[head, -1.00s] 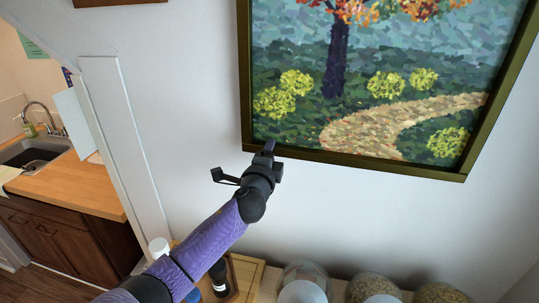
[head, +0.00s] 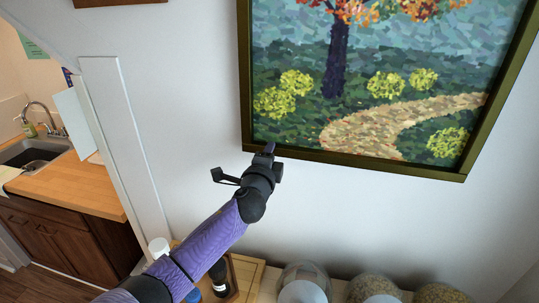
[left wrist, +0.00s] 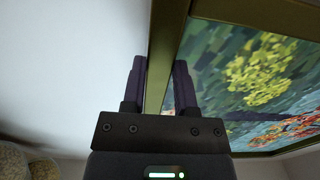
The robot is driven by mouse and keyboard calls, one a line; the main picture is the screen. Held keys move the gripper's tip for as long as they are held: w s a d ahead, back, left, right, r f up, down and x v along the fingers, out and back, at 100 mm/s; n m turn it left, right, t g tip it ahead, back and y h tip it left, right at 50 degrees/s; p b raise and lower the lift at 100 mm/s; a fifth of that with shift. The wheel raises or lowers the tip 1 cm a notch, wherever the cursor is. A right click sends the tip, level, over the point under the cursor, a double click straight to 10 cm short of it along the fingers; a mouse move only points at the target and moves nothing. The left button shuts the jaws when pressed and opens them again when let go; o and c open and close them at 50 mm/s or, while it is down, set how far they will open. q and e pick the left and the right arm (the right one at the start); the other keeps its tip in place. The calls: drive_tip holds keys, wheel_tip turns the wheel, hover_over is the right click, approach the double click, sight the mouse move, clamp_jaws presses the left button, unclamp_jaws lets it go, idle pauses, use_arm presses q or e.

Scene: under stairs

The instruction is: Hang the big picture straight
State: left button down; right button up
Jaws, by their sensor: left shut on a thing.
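The big picture (head: 350,90) hangs on the white wall, showing a dark-trunked tree, yellow bushes and a winding path in a dark olive-gold frame. In the head view its bottom edge slopes down to the right. It also shows in the left wrist view (left wrist: 260,85). My left gripper (head: 268,150) is at the bottom edge, near the lower left corner. In the left wrist view its two fingers (left wrist: 160,85) stand on either side of the frame strip, shut on it. The picture's top and any hanger are out of view. My right gripper is not in view.
Several round-topped jars (head: 375,288) stand below the picture. A dark bottle (head: 219,275) and a white-topped container (head: 158,247) are near my left forearm. A white post (head: 125,145) and a wooden counter with a sink (head: 35,152) are at left. The wall between post and picture is bare.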

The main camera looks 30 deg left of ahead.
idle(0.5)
use_arm(q)
drive_tip(key=shift+w+d+f, duration=0.1)
drive_tip(key=shift+d+f, duration=0.15)
drive_tip(key=shift+d, duration=0.25)
drive_tip(key=shift+c, duration=1.9)
unclamp_jaws()
drive_tip(key=v, duration=1)
drive_tip(key=shift+b, duration=0.4)
drive_tip(key=shift+a, duration=0.1)
